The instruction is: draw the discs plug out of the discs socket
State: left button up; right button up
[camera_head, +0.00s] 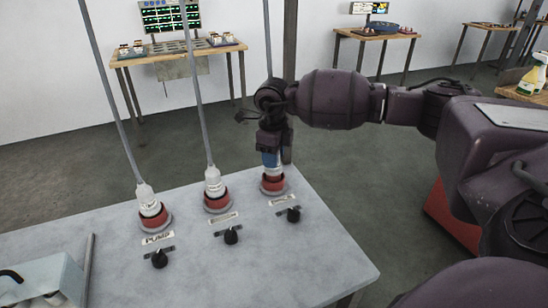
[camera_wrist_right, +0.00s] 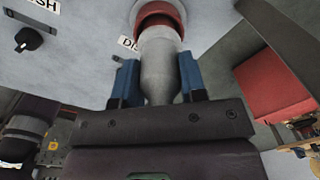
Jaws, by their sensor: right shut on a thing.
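The discs plug (camera_wrist_right: 158,65) is a pale grey-white tapered plug, seen large in the right wrist view. Its wide end meets the red discs socket (camera_wrist_right: 160,14), next to a label partly read as "DIS". In the head view the discs socket (camera_head: 273,184) is the rightmost red one on the grey panel, with the plug upright above it. My right gripper (camera_head: 270,158) is shut on the plug from above, its blue fingertips (camera_wrist_right: 158,82) on either side. A dark band shows at the socket mouth; how deep the plug sits is unclear.
Two similar white plugs with grey cables stand in red sockets to the left, a middle one (camera_head: 213,184) and the pump one (camera_head: 147,200). Black knobs (camera_head: 231,235) sit in front of the sockets. A grey box (camera_head: 40,282) is at the panel's lower left.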

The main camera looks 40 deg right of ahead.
pick_arm(q)
jog(key=shift+w+r, duration=0.1)
jog(key=shift+r, duration=0.1)
pick_arm(e)
jog(key=shift+r, duration=0.35)
jog(key=shift+r+p, duration=0.3)
jog(key=shift+r, duration=0.2)
pick_arm(q)
jog(key=shift+w+r+p, duration=0.2)
jog(key=shift+r+p, duration=0.05)
jog(key=shift+r, duration=0.35)
jog(key=shift+w+r+p, duration=0.2)
jog(key=shift+r+p, duration=0.05)
jog(key=shift+r, duration=0.35)
pick_arm(e)
jog(key=shift+r, duration=1.4)
pick_arm(q)
jog(key=shift+d, duration=0.1)
pick_arm(e)
jog(key=shift+r, duration=0.4)
jog(key=shift+r+p, duration=0.7)
jog(key=shift+r, duration=0.45)
pick_arm(q)
jog(key=shift+w+r+t, duration=0.15)
jog(key=shift+r+t, duration=0.05)
jog(key=shift+r, duration=0.35)
jog(key=shift+w+r+t, duration=0.15)
jog(key=shift+r+t, duration=0.05)
jog(key=shift+r, duration=0.3)
